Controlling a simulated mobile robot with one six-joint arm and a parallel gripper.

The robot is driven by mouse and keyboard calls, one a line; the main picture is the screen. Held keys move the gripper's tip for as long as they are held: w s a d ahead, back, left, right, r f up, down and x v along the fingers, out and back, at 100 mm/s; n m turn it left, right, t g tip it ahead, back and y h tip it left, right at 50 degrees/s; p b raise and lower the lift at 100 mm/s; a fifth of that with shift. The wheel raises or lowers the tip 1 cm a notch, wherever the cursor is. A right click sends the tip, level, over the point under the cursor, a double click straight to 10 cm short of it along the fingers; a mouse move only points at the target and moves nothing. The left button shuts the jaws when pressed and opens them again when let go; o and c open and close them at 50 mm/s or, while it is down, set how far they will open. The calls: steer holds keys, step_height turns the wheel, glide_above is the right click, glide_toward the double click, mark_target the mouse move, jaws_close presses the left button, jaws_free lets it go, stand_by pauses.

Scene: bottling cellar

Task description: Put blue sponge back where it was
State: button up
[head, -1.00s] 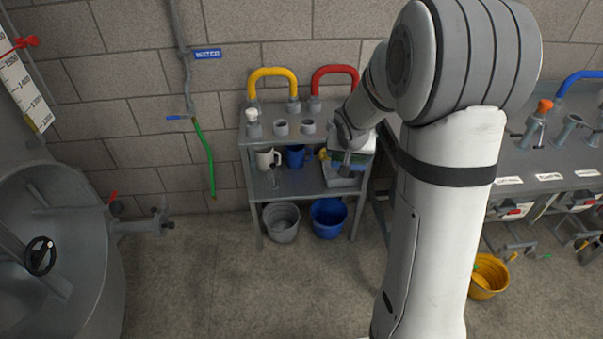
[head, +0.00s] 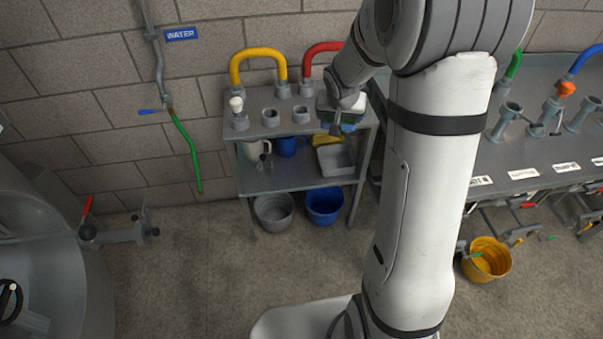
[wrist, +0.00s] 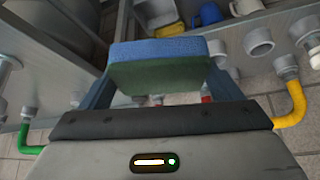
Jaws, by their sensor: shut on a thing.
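The blue sponge (wrist: 157,50), with a dark green face, sits between the two fingers of my gripper (wrist: 157,75) in the wrist view. My gripper is shut on it. In the head view my gripper (head: 342,118) is at the right end of the rack's top shelf (head: 268,104). A dark green strip of the sponge (head: 354,127) shows beneath it, partly covered by the gripper. A grey tray (head: 335,159) stands below on the middle shelf, and its visible inside looks empty. It is apart from the sponge.
A white mug (head: 255,149), a blue mug (head: 288,146) and a yellow item (head: 325,140) stand on the middle shelf. Grey sockets and yellow and red hose bends (head: 258,55) occupy the top. Grey and blue buckets (head: 324,205) are below. The floor in front is clear.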

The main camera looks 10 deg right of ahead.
steer(key=w+a+f+b, duration=0.2)
steer(key=a+f+b, duration=0.3)
steer(key=f+b, duration=0.75)
steer(key=w+a+f+m+b, duration=0.1)
steer(key=a+f+b, duration=0.3)
steer(key=f+b, duration=0.8)
steer(key=w+a+f+b, duration=0.2)
steer(key=a+f+b, duration=0.45)
steer(key=f, duration=1.05)
steer(key=shift+h, duration=0.3)
steer(key=w+d, duration=0.2)
steer(key=w, duration=0.3)
steer(key=w+d, duration=0.3)
steer(key=w, duration=0.2)
steer(key=w+d, duration=0.3)
steer(key=w, duration=0.3)
steer(key=shift+w+d+f, duration=0.1)
steer(key=shift+f, duration=0.15)
steer(key=shift+w+f, duration=0.1)
steer(key=shift+f+b, duration=1.35)
steer(key=shift+f, duration=0.5)
steer(key=o, duration=0.7)
steer(key=shift+r, duration=0.1)
